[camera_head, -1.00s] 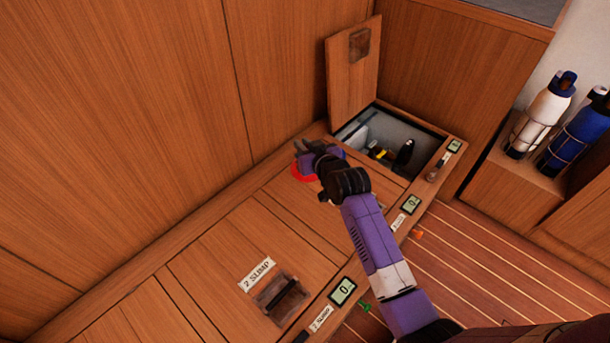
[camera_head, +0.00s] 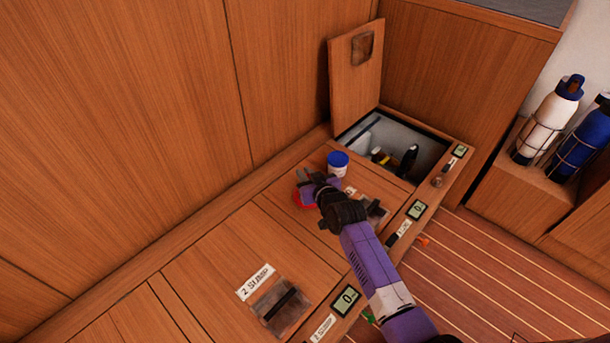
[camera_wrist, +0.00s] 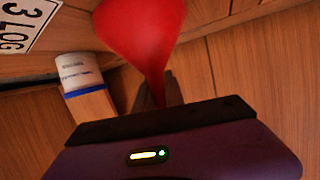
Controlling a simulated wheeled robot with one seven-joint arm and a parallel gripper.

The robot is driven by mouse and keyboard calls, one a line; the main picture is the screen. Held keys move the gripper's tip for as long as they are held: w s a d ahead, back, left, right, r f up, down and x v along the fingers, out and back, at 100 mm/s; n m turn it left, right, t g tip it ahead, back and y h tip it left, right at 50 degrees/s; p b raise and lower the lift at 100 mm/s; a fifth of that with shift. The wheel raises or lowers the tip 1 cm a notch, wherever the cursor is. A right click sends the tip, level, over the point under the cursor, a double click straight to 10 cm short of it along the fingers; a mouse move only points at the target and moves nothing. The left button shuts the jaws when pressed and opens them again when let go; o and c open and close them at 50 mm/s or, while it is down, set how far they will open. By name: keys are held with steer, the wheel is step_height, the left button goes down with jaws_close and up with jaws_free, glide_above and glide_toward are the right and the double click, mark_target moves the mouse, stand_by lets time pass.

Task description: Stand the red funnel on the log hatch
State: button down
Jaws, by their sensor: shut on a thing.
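The red funnel (camera_head: 304,200) is mostly hidden behind my gripper in the head view. In the wrist view the funnel (camera_wrist: 143,30) shows large, its narrow end between the fingers. My gripper (camera_head: 307,183) is shut on it, over the wooden bench top. Whether the funnel touches the wood cannot be told. The log hatch (camera_head: 290,192) is the panel between the 2 SUMP hatch and the open locker. Its 3 LOG label (camera_wrist: 27,22) shows in the wrist view; its recessed handle (camera_head: 374,210) is partly hidden by my wrist.
A white tub with a blue lid (camera_head: 337,164) stands on the log hatch, close beside my gripper. Behind it is an open locker (camera_head: 395,135) with its lid (camera_head: 355,75) raised. The 2 SUMP hatch (camera_head: 225,270) is clear. Bottles (camera_head: 548,120) stand at the right.

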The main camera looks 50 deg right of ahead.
steer(key=shift+f, duration=0.2)
steer(key=c, duration=1.4)
jaws_free()
steer(key=shift+r, duration=0.1)
